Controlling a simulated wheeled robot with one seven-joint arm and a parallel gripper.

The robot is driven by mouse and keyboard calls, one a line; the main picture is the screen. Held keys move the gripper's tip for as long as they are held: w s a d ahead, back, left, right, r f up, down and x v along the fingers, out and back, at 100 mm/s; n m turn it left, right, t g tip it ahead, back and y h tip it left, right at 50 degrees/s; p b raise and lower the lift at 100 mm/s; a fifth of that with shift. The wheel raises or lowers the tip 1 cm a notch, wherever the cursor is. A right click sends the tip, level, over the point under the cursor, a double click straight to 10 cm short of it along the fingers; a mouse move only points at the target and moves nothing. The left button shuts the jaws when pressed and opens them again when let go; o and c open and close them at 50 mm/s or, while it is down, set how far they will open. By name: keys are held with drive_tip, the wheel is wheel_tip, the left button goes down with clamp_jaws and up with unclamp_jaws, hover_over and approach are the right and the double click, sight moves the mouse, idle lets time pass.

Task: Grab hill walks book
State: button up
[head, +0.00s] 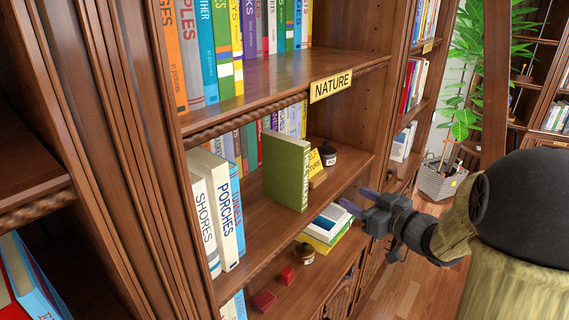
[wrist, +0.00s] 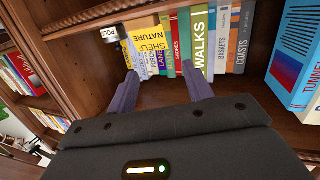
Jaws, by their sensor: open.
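A green book (head: 287,172) stands upright on the middle shelf in the head view, forward of the row behind it. In the wrist view a green spine (wrist: 200,40) reads "WALKS"; the rest of its title is not readable, and it appears to be the same book. My gripper (head: 357,200) is open and empty, in front of the shelf and to the right of the green book, apart from it. In the wrist view my gripper (wrist: 159,72) shows two purple fingers, with the right fingertip just below the WALKS spine and the left one below the yellow card.
A yellow card (head: 316,164) and a dark jar (head: 328,154) stand right of the green book. White books (head: 228,205) stand at the left. The shelf below holds stacked books (head: 325,226), a jar (head: 304,253) and red boxes (head: 264,299). A "NATURE" label (head: 331,86) marks the shelf edge above.

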sight(306, 175)
drive_tip(key=s+r+n+g+y, duration=0.1)
drive_tip(key=s+a+r+n+y, duration=0.1)
drive_tip(key=y, duration=0.1)
drive_tip(key=s+r+g+y, duration=0.1)
drive_tip(key=y, duration=0.1)
drive_tip(key=shift+s+a+r+n+g+p, duration=0.2)
drive_tip(key=shift+a+r+n+g+p, duration=0.1)
drive_tip(key=shift+n+p, duration=0.1)
drive_tip(key=p+x, duration=0.5)
drive_tip(key=x, duration=0.7)
drive_tip(key=shift+w+a, duration=0.1)
drive_tip(key=shift+a, duration=0.1)
